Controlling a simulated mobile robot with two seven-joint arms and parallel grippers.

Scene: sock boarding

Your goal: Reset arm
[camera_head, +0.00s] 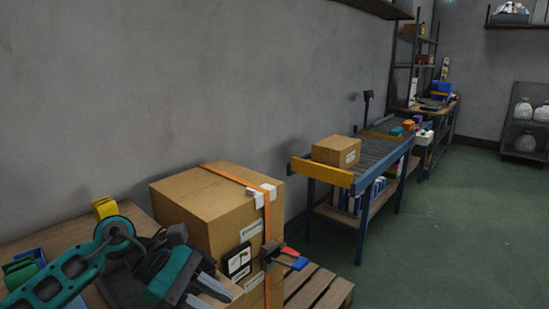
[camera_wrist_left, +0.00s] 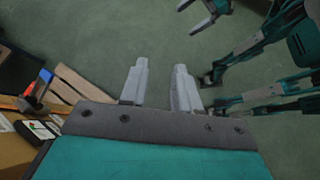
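My left gripper (camera_head: 208,290) is at the lower left of the head view, in front of the strapped cardboard box. In the left wrist view its two grey fingers (camera_wrist_left: 160,88) stand apart with only green floor behind them, so it is open and empty. Another gripper (camera_wrist_left: 193,14), which looks like my right one, shows at the top edge of the left wrist view. Its two grey fingers look spread with nothing between them, and it is partly cut off. My right gripper is outside the head view.
A large cardboard box (camera_head: 207,205) with an orange strap (camera_head: 267,225) stands beside my left arm, near a wooden pallet (camera_head: 322,290). A roller conveyor (camera_head: 372,155) carries a smaller box (camera_head: 336,151). Yellow (camera_head: 105,207) and green (camera_head: 20,272) items lie at left. Green floor (camera_head: 450,235) is clear at right.

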